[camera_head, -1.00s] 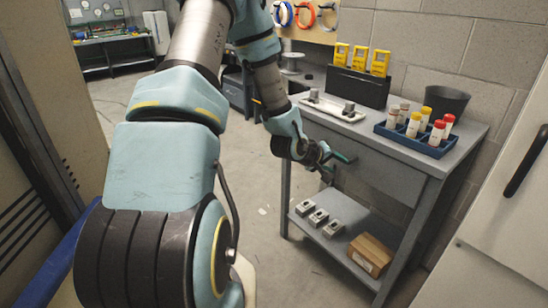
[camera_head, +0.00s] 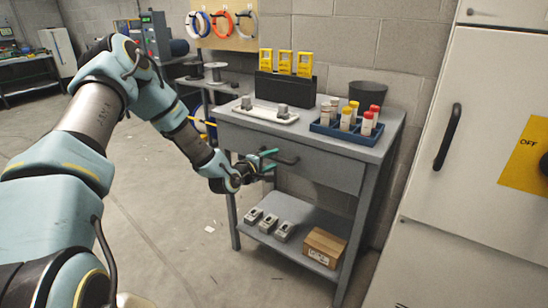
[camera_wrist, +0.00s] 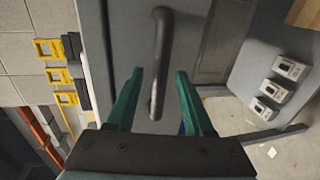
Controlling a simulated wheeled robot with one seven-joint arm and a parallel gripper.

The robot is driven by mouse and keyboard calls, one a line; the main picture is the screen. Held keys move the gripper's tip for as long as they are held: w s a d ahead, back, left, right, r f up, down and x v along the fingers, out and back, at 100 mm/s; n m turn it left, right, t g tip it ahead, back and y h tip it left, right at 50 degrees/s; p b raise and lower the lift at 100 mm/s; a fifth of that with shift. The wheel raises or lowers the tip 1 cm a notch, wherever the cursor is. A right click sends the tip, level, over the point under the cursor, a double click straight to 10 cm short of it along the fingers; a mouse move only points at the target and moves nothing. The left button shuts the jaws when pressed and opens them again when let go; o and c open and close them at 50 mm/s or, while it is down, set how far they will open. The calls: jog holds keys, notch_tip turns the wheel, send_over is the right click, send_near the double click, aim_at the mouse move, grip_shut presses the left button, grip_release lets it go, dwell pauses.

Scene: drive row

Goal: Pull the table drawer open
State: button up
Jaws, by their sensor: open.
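The grey table (camera_head: 385,145) has a drawer (camera_head: 325,172) under its top, and the drawer front looks flush with the frame. A dark bar handle (camera_head: 287,160) is on the drawer's left part. My gripper (camera_head: 270,160), with green fingers, is at the handle's left end in the head view. In the wrist view the fingers (camera_wrist: 160,78) are apart, with the lower end of the handle (camera_wrist: 163,45) between them. I see gaps on both sides, so the jaws are not closed on it. Exact depth is hard to tell.
On the table top are a blue rack with capped bottles (camera_head: 345,130), a dark cup (camera_head: 368,95), a white tray (camera_head: 265,112) and yellow devices in a black holder (camera_head: 285,87). The lower shelf holds a cardboard box (camera_head: 324,247). A white cabinet (camera_head: 480,130) stands right. Floor in front is clear.

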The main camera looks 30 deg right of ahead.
jog(key=shift+x, duration=0.95)
grip_shut()
dwell(0.8)
